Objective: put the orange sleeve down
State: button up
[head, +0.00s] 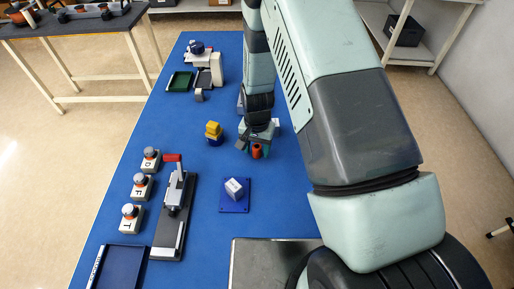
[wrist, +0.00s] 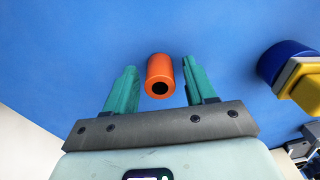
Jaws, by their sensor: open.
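The orange sleeve (wrist: 159,73) is a short hollow cylinder with a dark bore. In the wrist view it is between the two teal fingers of my gripper (wrist: 160,88), with blue surface showing on both sides of it. The fingers are open and apart from it. In the head view the sleeve (head: 256,151) is at my gripper (head: 257,148), over the blue table (head: 205,120). The arm hides part of the gripper there. I cannot tell for sure whether the sleeve's base touches the table.
A yellow and blue stacked piece (head: 214,132) stands left of my gripper; it shows at the right in the wrist view (wrist: 290,70). A blue plate (head: 247,207) with a light block (head: 233,188) is nearer. A clamp (head: 175,205) and lettered button boxes (head: 141,187) are at left.

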notch_tip(320, 180, up, 12)
notch_tip(320, 180, up, 12)
jog(key=t, duration=0.1)
send_over(257, 146)
jog(key=s+d, duration=0.2)
jog(key=d, duration=0.1)
jog(key=s+d+r+n+t, duration=0.1)
jog(key=s+d+r, duration=0.2)
jog(key=r, duration=0.5)
jog(key=s+d+r+n+t, duration=0.1)
jog(key=s+d+r, duration=0.2)
jog(key=s, duration=0.6)
jog(key=s+d+r+n+t, duration=0.1)
jog(key=s+d+r+t, duration=0.1)
jog(key=s+r, duration=0.6)
jog(key=shift+s+d+t, duration=0.3)
jog(key=shift+s+d, duration=0.2)
jog(key=shift+d, duration=0.05)
jog(key=shift+r, duration=0.15)
